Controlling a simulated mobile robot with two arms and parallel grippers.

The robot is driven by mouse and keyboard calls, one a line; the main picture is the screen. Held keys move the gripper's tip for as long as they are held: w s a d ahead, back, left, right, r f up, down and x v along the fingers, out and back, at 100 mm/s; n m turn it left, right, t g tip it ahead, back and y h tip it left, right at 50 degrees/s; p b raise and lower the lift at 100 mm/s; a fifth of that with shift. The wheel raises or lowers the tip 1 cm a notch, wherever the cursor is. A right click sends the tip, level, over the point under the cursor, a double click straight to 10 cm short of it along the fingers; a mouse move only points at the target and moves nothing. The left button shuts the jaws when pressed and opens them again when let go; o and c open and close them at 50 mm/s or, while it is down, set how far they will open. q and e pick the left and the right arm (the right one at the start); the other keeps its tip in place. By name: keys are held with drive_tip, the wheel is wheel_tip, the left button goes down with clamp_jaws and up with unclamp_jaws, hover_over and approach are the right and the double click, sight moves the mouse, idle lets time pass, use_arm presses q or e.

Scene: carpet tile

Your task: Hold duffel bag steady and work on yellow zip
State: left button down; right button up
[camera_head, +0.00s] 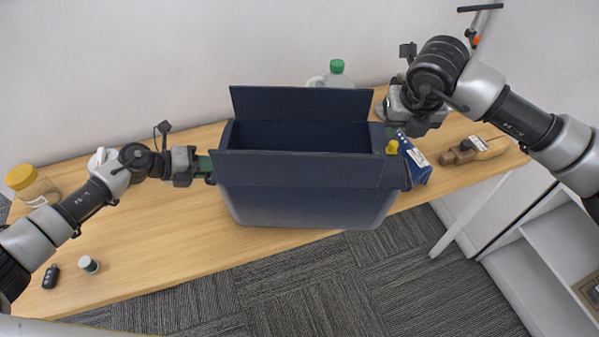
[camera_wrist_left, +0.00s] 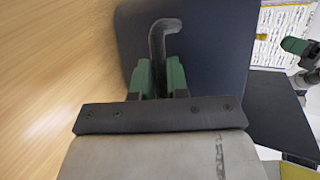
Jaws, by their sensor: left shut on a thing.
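The dark navy duffel bag (camera_head: 310,185) stands upright on the wooden table, its top open and a flap raised at the back. It fills much of the left wrist view (camera_wrist_left: 205,50). My left gripper (camera_head: 208,167) is at the bag's left end. In the left wrist view its green fingers (camera_wrist_left: 160,70) are shut on a dark hooked handle (camera_wrist_left: 160,35) of the bag. The yellow zip (camera_head: 392,147) is a small tab at the bag's right end. My right gripper (camera_head: 391,132) is just above and beside it; its jaw opening cannot be made out.
A blue box (camera_head: 415,160) lies right of the bag, with a brown wooden object (camera_head: 470,150) beyond. A green-capped bottle (camera_head: 337,75) stands behind. A yellow-lidded jar (camera_head: 35,185) and a small white-topped container (camera_head: 89,264) are at left.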

use_arm(q)
drive_tip(key=c, duration=1)
unclamp_jaws()
drive_tip(key=shift+c, duration=0.2)
